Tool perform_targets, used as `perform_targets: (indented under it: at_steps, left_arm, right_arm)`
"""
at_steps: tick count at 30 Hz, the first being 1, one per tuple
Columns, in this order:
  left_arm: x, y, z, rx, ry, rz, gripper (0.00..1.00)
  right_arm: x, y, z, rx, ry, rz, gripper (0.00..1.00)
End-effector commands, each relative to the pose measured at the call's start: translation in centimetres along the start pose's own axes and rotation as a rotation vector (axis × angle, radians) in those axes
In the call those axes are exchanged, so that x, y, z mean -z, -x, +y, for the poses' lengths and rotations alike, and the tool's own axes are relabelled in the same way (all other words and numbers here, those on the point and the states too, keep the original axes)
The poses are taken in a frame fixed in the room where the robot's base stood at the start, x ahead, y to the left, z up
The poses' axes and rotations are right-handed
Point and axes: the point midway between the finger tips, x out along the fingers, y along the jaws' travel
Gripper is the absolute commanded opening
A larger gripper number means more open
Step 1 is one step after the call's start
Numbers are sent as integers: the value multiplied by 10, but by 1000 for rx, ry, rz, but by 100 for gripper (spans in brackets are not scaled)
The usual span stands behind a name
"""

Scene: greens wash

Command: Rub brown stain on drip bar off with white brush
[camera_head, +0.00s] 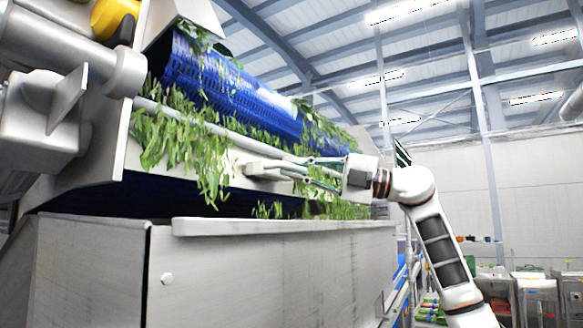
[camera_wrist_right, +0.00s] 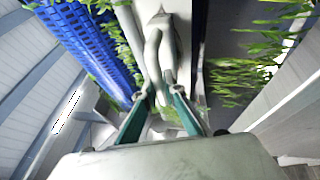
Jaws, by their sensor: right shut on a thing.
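My right gripper (camera_head: 300,171) reaches in from the right and is shut on the white brush (camera_head: 262,171), in front of the machine. In the right wrist view my right gripper's green-edged fingers (camera_wrist_right: 160,92) close on a pale shape, likely the brush (camera_wrist_right: 153,55). The drip bar (camera_head: 215,128) is a pale pipe running along below the blue belt, partly covered by leaves. The brush head is close to the bar; I cannot tell whether it touches. I cannot make out the brown stain clearly. My left gripper is not in view.
Green leaves (camera_head: 212,165) hang over the bar and below the blue belt (camera_head: 225,90). A grey metal bin wall (camera_head: 270,270) stands below the gripper. Metal housing (camera_head: 60,60) fills the left. Steel tables (camera_head: 537,285) stand far right.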

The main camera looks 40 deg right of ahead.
Motion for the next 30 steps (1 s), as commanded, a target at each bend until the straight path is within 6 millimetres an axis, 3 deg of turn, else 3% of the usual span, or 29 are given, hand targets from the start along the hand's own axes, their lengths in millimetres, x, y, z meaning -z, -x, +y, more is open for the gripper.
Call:
perform_targets:
  at_steps: [30]
  left_arm:
    - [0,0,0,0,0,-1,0]
  right_arm:
    - [-56,25,0,1,-1,-3,0]
